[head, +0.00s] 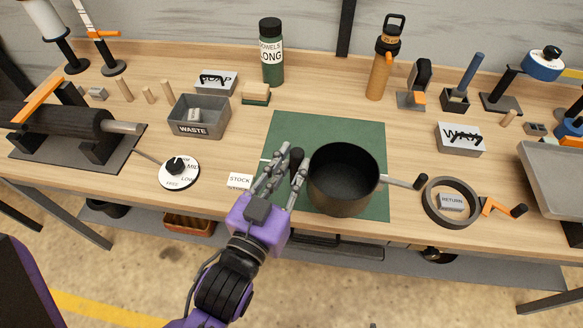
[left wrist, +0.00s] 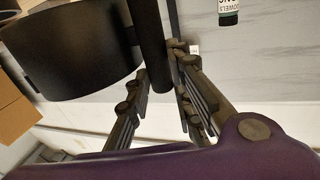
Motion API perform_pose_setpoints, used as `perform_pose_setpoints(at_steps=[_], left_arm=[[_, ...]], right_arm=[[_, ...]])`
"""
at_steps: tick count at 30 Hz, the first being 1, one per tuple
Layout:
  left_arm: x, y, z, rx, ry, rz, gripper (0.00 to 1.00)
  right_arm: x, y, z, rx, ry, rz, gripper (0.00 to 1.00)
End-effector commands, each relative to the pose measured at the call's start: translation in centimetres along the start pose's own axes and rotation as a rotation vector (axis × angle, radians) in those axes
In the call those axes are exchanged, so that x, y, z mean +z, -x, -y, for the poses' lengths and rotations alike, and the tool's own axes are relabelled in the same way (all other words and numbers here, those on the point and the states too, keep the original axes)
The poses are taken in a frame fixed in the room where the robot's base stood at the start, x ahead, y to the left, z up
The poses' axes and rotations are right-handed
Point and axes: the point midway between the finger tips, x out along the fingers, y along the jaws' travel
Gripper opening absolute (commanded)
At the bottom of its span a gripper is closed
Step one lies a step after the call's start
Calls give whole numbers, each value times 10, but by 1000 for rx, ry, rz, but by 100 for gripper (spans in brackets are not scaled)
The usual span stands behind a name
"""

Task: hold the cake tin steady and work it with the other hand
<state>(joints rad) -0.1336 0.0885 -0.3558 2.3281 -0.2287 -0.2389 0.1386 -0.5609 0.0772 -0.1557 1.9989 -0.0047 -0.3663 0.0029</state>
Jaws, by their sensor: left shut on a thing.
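The cake tin (head: 343,180) looks like a deep, dark round pot, upright and empty on the green mat (head: 285,130). My left gripper (head: 292,163) is at its left side, shut on a black upright handle (head: 297,157). In the left wrist view the black handle (left wrist: 153,45) lies between the fingers (left wrist: 165,90), with the tin (left wrist: 70,50) beside it at left. How the handle joins the tin is hidden. My right gripper is not in view.
A dark ring (head: 426,201) around a RETURN block stands right of the mat. A white dial (head: 179,174) and STOCK label (head: 240,181) are left. A grey WASTE bin (head: 215,131), green bottle (head: 271,70) and orange bottle (head: 377,80) stand behind. A grey tray (head: 550,180) is far right.

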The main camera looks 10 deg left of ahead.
Motion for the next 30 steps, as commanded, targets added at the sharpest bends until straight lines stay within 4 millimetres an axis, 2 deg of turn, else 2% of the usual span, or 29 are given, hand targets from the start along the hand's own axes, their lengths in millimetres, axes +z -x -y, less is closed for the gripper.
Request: perform_pose_setpoints(at_steps=[18,30], left_arm=[[23,-26,12,0,1,-4,0],[38,-42,20,0,0,-4,0]], right_arm=[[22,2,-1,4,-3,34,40],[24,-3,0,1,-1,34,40]])
